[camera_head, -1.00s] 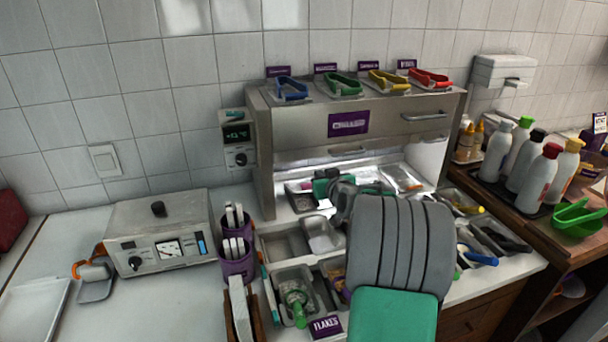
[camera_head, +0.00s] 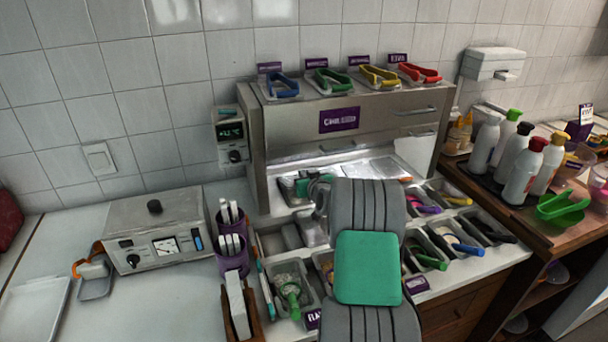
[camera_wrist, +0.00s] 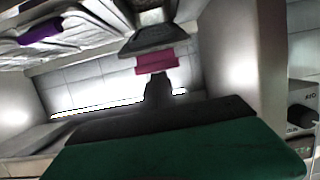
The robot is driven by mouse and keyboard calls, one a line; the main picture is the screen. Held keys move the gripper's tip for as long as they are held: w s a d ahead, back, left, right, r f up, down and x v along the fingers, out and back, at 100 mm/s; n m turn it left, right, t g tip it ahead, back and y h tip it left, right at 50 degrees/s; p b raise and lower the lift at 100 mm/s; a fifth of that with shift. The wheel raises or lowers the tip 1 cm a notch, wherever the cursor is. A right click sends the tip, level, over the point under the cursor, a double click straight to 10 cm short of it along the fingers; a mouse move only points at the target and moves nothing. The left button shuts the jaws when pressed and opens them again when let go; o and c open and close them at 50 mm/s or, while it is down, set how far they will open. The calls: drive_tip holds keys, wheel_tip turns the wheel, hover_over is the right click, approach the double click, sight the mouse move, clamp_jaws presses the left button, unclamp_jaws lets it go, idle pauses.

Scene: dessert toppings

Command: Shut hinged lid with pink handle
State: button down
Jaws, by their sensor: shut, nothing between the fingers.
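In the wrist view a pink handle (camera_wrist: 156,63) shows near the top middle, on a dark grey part (camera_wrist: 162,38) that looks like the hinged lid. How far the lid stands open cannot be told. My gripper (camera_wrist: 158,82) is shut and empty, with its dark fingertips right at the pink handle; whether they touch it is unclear. In the head view my gripper is mostly hidden behind my arm, inside the lit opening of the steel cabinet (camera_head: 285,140). The lid and handle cannot be made out there.
Topping trays with tongs, including one with green tongs (camera_head: 290,288), surround my arm. A purple cup (camera_head: 232,258) and grey control box (camera_head: 160,235) stand left. Bottles (camera_head: 518,172) stand right. The cabinet's walls flank my gripper closely.

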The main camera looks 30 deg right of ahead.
drive_tip(key=f+b, duration=0.1)
drive_tip(key=b, duration=0.2)
drive_tip(key=s+f+t+b, duration=0.1)
drive_tip(key=f+b, duration=0.1)
drive_tip(key=b, duration=0.1)
drive_tip(key=shift+a+f+b, duration=0.1)
drive_tip(key=shift+a+b, duration=0.05)
drive_tip(key=shift+b, duration=0.25)
drive_tip(key=s+f+b, duration=0.1)
drive_tip(key=b, duration=0.2)
drive_tip(key=shift+s+a+f, duration=0.1)
drive_tip(key=shift+f, duration=0.05)
